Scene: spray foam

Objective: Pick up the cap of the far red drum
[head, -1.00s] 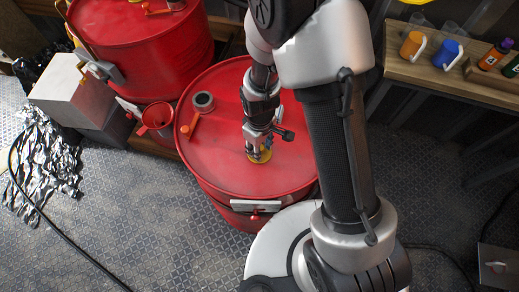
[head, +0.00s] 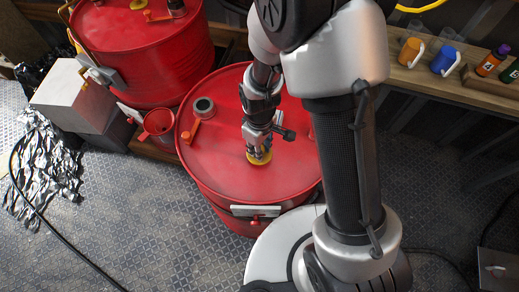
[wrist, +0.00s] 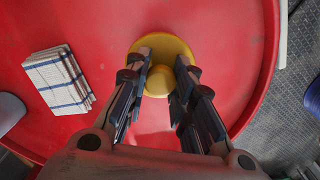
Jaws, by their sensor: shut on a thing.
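Two red drums show in the head view: a nearer one (head: 225,165) in the middle and a farther one (head: 130,60) at the upper left. My gripper (head: 259,155) is over the nearer drum's top, pointing down. Its fingers are shut on the raised knob of a round yellow cap (wrist: 160,50). In the wrist view my gripper (wrist: 160,82) has one finger on each side of the knob. The cap is at the drum's top, close to the rim; I cannot tell whether it is lifted. The farther drum bears another yellow cap (head: 137,4).
A striped folded cloth (wrist: 60,78) lies left of the cap. A dark round opening (head: 204,107) and an orange tool (head: 192,130) are on the nearer drum. A red funnel (head: 158,120) stands between the drums. A wooden shelf (head: 450,80) with mugs and bottles is at the right.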

